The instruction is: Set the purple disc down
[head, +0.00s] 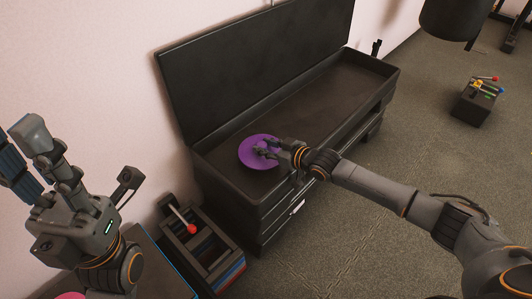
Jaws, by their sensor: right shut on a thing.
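The purple disc (246,156) is a flat round plate inside the near left end of the long dark open-topped box (226,192). My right gripper (265,151) reaches in from the right over the box's front edge and is shut on the disc's right part. The fingers cover some of the disc. The disc looks close to the box floor, but I cannot tell whether it touches it. My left gripper (48,155) is raised at the far left, away from the disc, with its fingers up. I cannot tell how far its fingers are apart.
The box's tall back panel (255,65) stands against the pale wall. Its right part (330,95) is bare. A dark rack with a red-knobbed lever (192,228) stands left of the box. A small dark box (473,105) with coloured items sits on the carpet at right.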

